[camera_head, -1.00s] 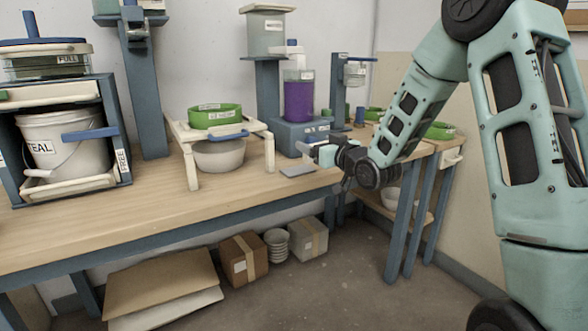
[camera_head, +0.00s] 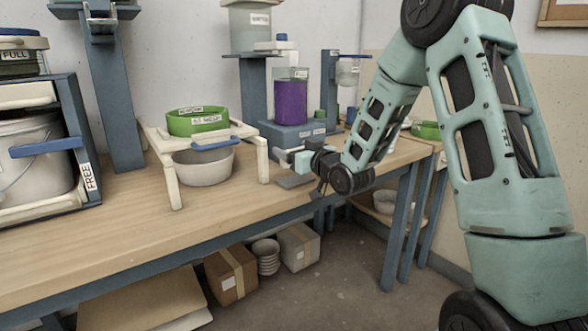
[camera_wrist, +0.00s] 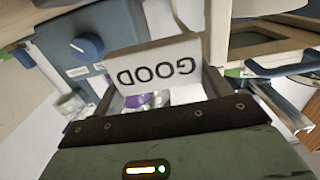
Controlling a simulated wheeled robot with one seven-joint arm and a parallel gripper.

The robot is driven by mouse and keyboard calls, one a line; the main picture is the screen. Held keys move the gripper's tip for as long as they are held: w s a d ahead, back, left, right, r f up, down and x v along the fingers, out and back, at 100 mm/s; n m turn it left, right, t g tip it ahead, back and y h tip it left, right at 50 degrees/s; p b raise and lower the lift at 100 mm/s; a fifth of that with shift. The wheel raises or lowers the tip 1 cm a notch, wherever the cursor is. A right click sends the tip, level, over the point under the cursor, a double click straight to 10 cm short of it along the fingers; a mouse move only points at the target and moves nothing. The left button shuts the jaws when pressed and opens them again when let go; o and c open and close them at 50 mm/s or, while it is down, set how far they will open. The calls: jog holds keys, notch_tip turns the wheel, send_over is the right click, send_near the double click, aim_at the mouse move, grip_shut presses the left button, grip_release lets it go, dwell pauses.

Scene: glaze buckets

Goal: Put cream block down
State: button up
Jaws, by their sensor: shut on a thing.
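The cream block (camera_wrist: 160,68) fills the middle of the wrist view, its face marked GOOD upside down. My gripper (camera_wrist: 160,88) is shut on it, with a dark finger at each side. In the head view my gripper (camera_head: 292,160) is above the right part of the workbench, in front of the blue-grey stand with the purple jar. The block is too small there to make out clearly.
A cream rack (camera_head: 247,133) with a green tub (camera_head: 188,121) on top and a pale bowl (camera_head: 203,168) beneath stands left of my gripper. The purple jar (camera_head: 291,100) stands behind it. The bench front (camera_head: 110,222) is clear.

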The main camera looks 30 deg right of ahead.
jog(key=shift+f+b, duration=0.4)
jog(key=shift+f, duration=1.6)
jog(key=shift+f, duration=0.1)
jog(key=o, duration=1)
